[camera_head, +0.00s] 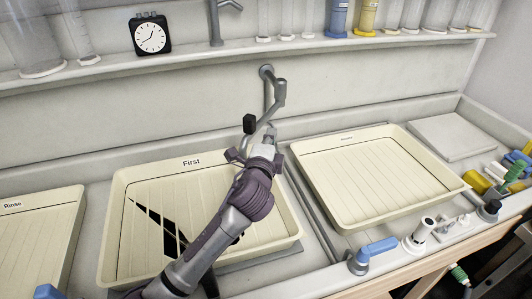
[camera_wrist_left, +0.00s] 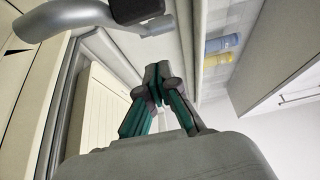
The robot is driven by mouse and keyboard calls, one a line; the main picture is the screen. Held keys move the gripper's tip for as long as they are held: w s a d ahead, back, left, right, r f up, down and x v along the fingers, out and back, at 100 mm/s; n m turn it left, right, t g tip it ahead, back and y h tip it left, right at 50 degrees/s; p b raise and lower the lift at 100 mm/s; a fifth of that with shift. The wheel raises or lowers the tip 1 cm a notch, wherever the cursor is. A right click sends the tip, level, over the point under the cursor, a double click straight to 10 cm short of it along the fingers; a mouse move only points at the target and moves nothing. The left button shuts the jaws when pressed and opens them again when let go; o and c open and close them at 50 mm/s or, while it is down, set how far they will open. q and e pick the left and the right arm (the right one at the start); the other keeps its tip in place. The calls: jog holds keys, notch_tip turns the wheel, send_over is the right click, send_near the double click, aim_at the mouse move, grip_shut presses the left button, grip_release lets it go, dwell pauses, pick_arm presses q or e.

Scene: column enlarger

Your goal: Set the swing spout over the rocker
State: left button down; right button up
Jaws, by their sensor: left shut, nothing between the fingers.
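The grey swing spout (camera_head: 279,92) comes out of the back wall and bends down toward the front left. Its black end piece (camera_head: 249,124) hangs near the back right corner of the cream tray labelled First (camera_head: 119,205). A grey base (camera_head: 262,259) shows under that tray's front right edge; it may be the rocker, mostly hidden. My left gripper (camera_head: 268,137) is shut and empty beside the spout's lower part; I cannot tell if they touch. In the left wrist view, the shut fingers (camera_wrist_left: 155,77) are below and right of the spout (camera_wrist_left: 88,14) and its black piece (camera_wrist_left: 137,8).
A second cream tray (camera_head: 372,222) stands to the right and a tray labelled Rinse (camera_head: 60,240) to the left. A shelf (camera_head: 200,66) with a black clock (camera_head: 150,35) runs above. A blue-handled tap (camera_head: 378,247) and several small items are at the front right.

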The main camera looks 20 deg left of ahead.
aim_at(248, 127)
pick_arm(q)
jog(key=a, duration=0.1)
jog(key=w+a, duration=0.1)
jog(key=a, duration=0.2)
jog(key=shift+w, duration=0.4)
jog(key=a+p, duration=0.1)
jog(key=a, duration=0.1)
jog(key=shift+a+r, duration=0.1)
jog(key=shift+a, duration=0.25)
jog(key=shift+w+a, duration=0.1)
jog(key=shift+a, duration=0.15)
jog(key=shift+d, duration=0.15)
